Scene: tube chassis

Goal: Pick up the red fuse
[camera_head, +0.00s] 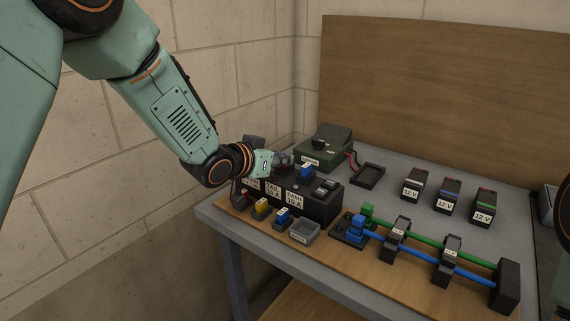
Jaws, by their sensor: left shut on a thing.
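My left gripper (280,163) comes in from the left over the black fuse box (318,208), which has white labels on its front. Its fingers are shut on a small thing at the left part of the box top. A dark reddish patch shows between the fingers and looks like the red fuse, but most of it is hidden. I cannot tell whether it still sits in its slot. A blue fuse (306,171) stands in the box just right of the gripper. My right gripper is not in view.
A yellow fuse (262,208) and a blue fuse (283,216) stand in front of the box, beside a grey tray (304,231). A green device (322,152) is behind. Several 12 V blocks (448,195) and green and blue tubes (424,244) lie to the right.

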